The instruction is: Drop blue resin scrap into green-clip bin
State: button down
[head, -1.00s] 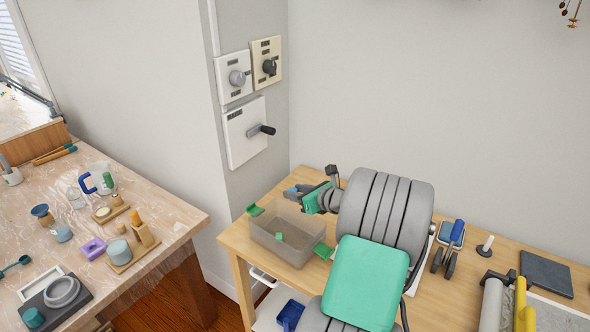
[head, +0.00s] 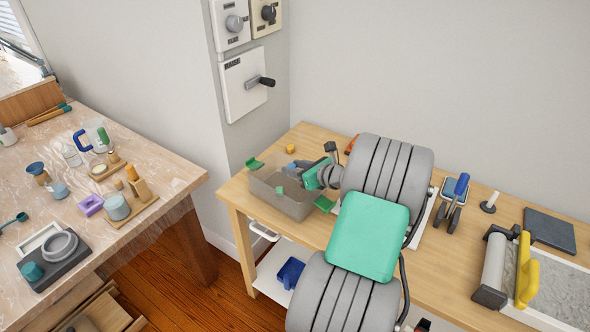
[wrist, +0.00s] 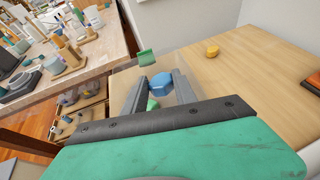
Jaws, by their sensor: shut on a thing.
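The blue resin scrap (wrist: 161,82) is a small faceted lump pinched between the fingertips of my gripper (wrist: 163,84) in the wrist view. In the head view my gripper (head: 298,166) is over the clear grey bin with green clips (head: 297,208), and the scrap (head: 291,164) shows as a small blue spot there. The bin's green clips show at its left back (head: 255,163) and right front (head: 325,204). In the wrist view a green clip (wrist: 147,57) stands just beyond the scrap. How high the scrap is above the bin is hard to tell.
A small yellow-orange piece (head: 290,149) lies on the wooden table behind the bin; an orange-brown object (head: 353,143) is partly hidden behind my arm. A marble-topped bench (head: 140,158) with casting tools stands at left, across a gap. A blue bin (head: 290,272) sits on the lower shelf.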

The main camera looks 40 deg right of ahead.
jog(key=c, duration=0.9)
grip_release()
jog(key=v, duration=0.7)
jog(key=shift+s, duration=0.4)
